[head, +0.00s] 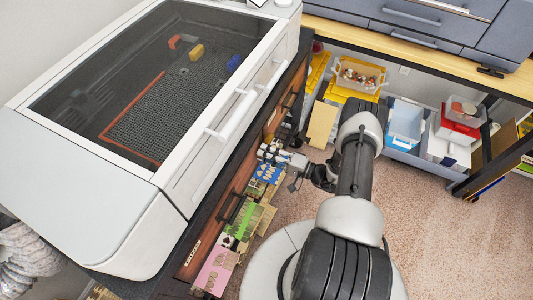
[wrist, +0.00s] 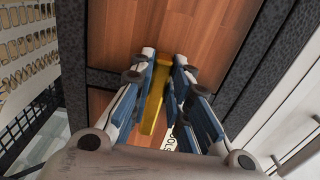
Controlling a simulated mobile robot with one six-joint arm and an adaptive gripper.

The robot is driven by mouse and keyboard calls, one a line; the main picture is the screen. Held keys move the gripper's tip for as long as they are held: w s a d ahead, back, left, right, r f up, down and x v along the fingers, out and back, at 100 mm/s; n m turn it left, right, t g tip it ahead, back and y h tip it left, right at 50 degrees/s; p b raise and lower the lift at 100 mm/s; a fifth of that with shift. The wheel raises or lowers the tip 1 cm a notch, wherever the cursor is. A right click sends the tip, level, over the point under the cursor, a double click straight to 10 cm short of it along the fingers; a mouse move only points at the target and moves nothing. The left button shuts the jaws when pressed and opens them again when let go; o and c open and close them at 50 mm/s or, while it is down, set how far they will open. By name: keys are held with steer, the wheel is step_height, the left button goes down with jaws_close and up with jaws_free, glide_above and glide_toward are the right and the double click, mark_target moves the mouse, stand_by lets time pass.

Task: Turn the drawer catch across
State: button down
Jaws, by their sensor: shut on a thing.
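The drawer catch (wrist: 154,113) is a yellow, brass-like bar in the wrist view. It lies between the two blue-padded fingers of my gripper (wrist: 165,72), which is shut on it. The bar runs up and down in that picture, in front of the reddish wooden drawer front (wrist: 175,30) and a dark strip. Its ends are partly hidden by the fingers. In the head view my gripper (head: 293,168) is at the wooden drawer fronts (head: 236,187) under the white machine. The catch cannot be made out there.
The white machine with a dark glass lid (head: 150,80) stands on the dark cabinet. Coloured sheet pieces (head: 225,255) lie low along its front. A workbench (head: 385,50) with bins (head: 405,122) beneath is at the back right. Speckled floor (head: 455,240) is clear at right.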

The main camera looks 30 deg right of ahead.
steer(key=c, duration=1.5)
jaws_free()
steer(key=v, duration=1.2)
steer(key=shift+d, duration=0.1)
